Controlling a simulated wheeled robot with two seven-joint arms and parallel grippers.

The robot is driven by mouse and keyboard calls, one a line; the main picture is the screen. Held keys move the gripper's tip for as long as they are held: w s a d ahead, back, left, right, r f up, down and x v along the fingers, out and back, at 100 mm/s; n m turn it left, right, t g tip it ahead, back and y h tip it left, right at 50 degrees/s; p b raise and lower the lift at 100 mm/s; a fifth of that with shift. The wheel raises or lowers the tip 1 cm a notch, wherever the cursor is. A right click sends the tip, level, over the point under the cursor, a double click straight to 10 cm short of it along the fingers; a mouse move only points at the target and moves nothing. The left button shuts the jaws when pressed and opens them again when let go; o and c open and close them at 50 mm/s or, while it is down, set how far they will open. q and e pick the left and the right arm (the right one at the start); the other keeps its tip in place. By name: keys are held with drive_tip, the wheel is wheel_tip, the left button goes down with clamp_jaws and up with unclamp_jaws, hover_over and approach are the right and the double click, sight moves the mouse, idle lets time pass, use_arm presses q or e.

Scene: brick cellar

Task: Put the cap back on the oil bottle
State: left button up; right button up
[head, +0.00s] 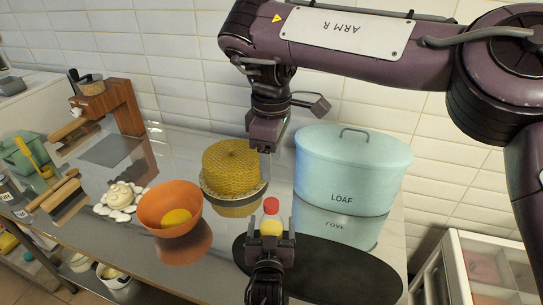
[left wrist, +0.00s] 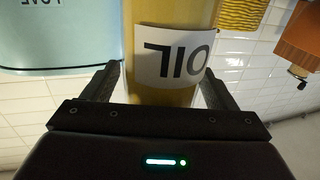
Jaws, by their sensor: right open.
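The oil bottle (head: 271,228) stands upright at the front middle, yellow with a red cap (head: 271,206) at its top. Whether the cap is fully seated is too small to tell. My left gripper (head: 270,243) has its fingers on both sides of the bottle and appears shut on it. In the left wrist view the bottle (left wrist: 160,97) fills the space between the fingers (left wrist: 163,88), with its OIL label upside down. My right gripper (head: 266,148) is open and empty, pointing down above and behind the bottle, clear of the cap.
A blue LOAF bin (head: 352,170) stands at the right back. A yellow honeycomb-like block (head: 232,167) is behind the bottle. An orange bowl (head: 170,206) and a white pebbled object (head: 120,198) are to the left. A dark oval board (head: 340,268) lies at the front right.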

use_arm(q)
drive_tip(key=s+b, duration=0.1)
drive_tip(key=s, duration=0.6)
drive_tip(key=shift+s+a+b, duration=0.25)
drive_tip(key=shift+s+b, duration=0.15)
